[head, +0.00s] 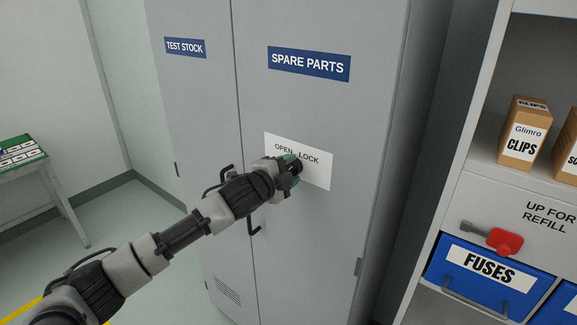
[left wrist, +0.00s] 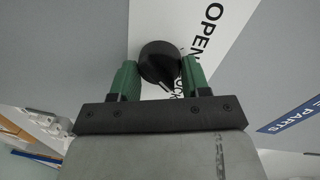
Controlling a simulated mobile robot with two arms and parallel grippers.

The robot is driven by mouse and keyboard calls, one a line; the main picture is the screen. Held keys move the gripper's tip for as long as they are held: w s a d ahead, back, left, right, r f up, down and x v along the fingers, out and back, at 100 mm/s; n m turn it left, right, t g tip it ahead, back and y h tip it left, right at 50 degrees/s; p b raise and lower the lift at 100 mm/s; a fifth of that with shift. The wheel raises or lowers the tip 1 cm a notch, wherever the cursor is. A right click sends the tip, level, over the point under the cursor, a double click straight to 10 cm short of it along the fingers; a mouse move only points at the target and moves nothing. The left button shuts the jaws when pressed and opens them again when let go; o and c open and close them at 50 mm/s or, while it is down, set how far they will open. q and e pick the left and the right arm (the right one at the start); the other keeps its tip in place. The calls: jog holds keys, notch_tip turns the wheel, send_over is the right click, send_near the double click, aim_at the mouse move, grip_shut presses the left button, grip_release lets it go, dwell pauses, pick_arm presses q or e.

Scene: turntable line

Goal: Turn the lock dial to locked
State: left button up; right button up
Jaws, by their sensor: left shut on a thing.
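The lock dial (left wrist: 155,60) is a black rounded knob on a white plate with the words OPEN and LOCK. In the left wrist view it sits between the green fingers of my left gripper (left wrist: 159,72), which is shut on it. A pale mark on the dial's edge points to the lower right, on the LOCK word's side; its exact setting is hard to tell. In the head view my left gripper (head: 290,166) is at the plate (head: 317,175) on the SPARE PARTS door and mostly hides the dial. My right gripper is out of view.
The grey cabinet (head: 330,35) has a dark door handle (head: 252,226) just below my gripper. A green-topped table (head: 32,148) stands at left. Floor between is clear.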

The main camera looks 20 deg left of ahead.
pick_arm(q)
jog(key=shift+m, duration=0.5)
jog(key=o, duration=0.9)
jog(key=b+v, duration=0.3)
jog(key=v, duration=0.7)
jog(key=shift+s+a, duration=0.1)
jog(key=shift+s, duration=0.3)
